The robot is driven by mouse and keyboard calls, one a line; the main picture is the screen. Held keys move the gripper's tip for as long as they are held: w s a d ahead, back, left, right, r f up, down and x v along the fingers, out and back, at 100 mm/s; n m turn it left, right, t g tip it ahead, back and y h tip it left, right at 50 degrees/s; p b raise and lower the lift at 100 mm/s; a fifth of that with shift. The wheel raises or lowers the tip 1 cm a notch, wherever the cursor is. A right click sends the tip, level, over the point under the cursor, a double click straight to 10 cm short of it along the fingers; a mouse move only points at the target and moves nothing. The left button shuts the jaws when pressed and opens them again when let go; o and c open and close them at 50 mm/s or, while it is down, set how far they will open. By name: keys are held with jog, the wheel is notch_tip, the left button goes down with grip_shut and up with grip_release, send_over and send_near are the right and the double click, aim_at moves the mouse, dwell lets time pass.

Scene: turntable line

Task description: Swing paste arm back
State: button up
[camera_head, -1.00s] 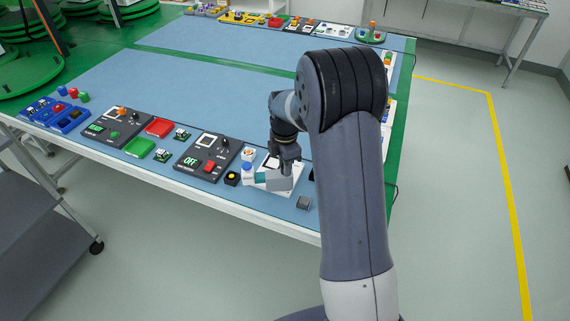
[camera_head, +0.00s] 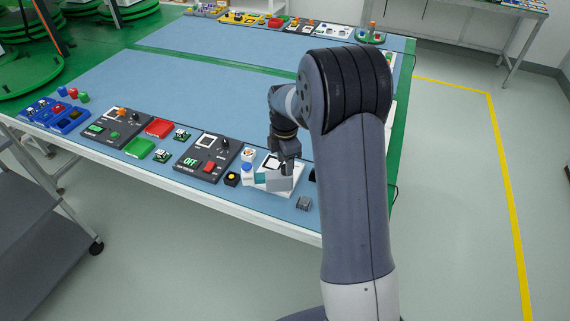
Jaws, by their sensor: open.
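The paste station is a white plate (camera_head: 257,185) at the table's front edge, right of the dark OFF panel. On it a grey block with a teal end (camera_head: 261,178) lies across the front; it appears to be the paste arm. A white bottle with a blue cap (camera_head: 247,173) stands at its left. My gripper (camera_head: 287,170) points down just above and behind the grey block (camera_head: 279,183). Its jaws are open, with little of the fingers showing. I cannot tell whether a finger touches the block. My arm hides the area to the right.
A small dark grey block (camera_head: 304,203) lies in front of the station. A yellow-topped button (camera_head: 232,179) and the OFF panel (camera_head: 207,158) stand to the left, with red (camera_head: 159,128) and green trays (camera_head: 139,148) beyond. The blue table's middle (camera_head: 210,90) is clear.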

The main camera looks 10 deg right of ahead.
notch_tip(320, 180, up, 9)
jog(key=shift+r, duration=0.15)
dwell(0.4)
notch_tip(320, 180, down, 11)
jog(key=shift+r, duration=0.1)
jog(key=shift+m, duration=0.3)
dwell(0.5)
